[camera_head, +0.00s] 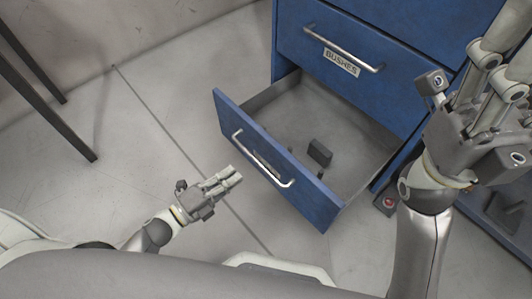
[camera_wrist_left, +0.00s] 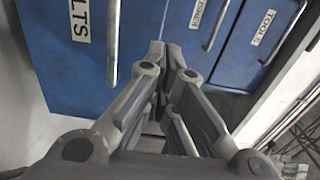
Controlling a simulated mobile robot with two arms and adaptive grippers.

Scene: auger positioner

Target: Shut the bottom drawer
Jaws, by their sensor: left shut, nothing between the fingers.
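The blue bottom drawer (camera_head: 275,160) stands pulled out from the cabinet, with a silver bar handle (camera_head: 262,165) on its front. A small dark block (camera_head: 320,152) lies inside it. My left gripper (camera_head: 238,174) is shut and empty, just left of the drawer front near the handle; I cannot tell if it touches. In the left wrist view its closed fingers (camera_wrist_left: 172,58) point at blue drawer fronts. My right gripper (camera_head: 505,50) is raised at the upper right, in front of the cabinet's right side; its fingertips are partly cut off.
The closed drawer above (camera_head: 400,82) has a silver handle and a "BUSHES" label. A small box with a red button (camera_head: 388,202) is at the cabinet's right foot. Dark metal legs (camera_head: 45,85) stand at the left. The grey floor (camera_head: 120,140) left of the drawer is clear.

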